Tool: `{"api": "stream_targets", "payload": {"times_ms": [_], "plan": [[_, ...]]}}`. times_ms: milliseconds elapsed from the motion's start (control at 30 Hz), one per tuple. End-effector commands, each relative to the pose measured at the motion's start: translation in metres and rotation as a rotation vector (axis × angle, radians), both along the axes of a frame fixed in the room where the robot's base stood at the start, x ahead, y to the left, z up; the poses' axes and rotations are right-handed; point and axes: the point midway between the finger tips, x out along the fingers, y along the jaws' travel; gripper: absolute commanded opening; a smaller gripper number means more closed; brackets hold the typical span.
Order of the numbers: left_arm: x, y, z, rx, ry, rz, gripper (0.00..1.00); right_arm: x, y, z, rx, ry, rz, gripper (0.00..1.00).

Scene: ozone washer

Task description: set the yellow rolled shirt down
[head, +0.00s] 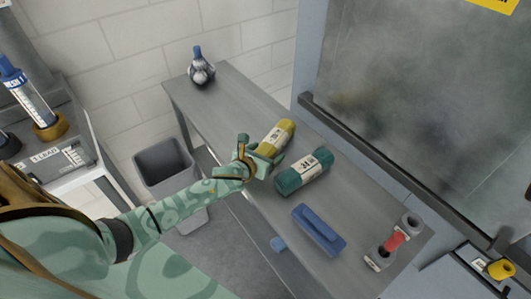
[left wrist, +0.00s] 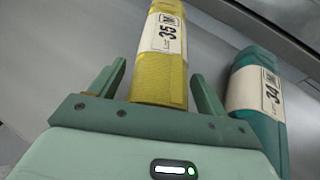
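The yellow rolled shirt (head: 283,130) has a white paper band and lies on the grey bench (head: 352,190), to the upper left of the teal roll. My left gripper (head: 261,153) is at its near end. In the left wrist view, the fingers (left wrist: 158,82) stand on both sides of the yellow roll (left wrist: 160,75), whose band reads 35. A gap shows between the left finger and the roll, and a narrower one on the right, so the gripper looks open. The roll's near end is hidden by the gripper body. My right gripper is not in view.
The teal roll (head: 290,180), banded 34, lies close to the right. A blue brush-like block (head: 319,230) and a grey holder with a red part (head: 393,241) lie nearer. A blue-capped object (head: 201,72) stands at the far end. A bin (head: 163,163) is left of the bench.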

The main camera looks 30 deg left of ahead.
Motion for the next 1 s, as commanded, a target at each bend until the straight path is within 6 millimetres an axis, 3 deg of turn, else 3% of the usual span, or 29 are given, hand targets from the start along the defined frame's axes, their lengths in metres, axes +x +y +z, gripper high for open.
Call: {"api": "stream_targets", "payload": {"times_ms": [233,700,1000], "plan": [[-0.010,0.001,0.008,0.002,0.001,-0.001,0.76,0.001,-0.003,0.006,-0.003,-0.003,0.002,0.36],[-0.100,0.001,0.045,0.000,0.000,0.000,0.76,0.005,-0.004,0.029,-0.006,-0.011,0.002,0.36],[-0.111,0.002,0.049,0.000,-0.001,0.001,0.76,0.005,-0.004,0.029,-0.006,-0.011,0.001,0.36]]}}
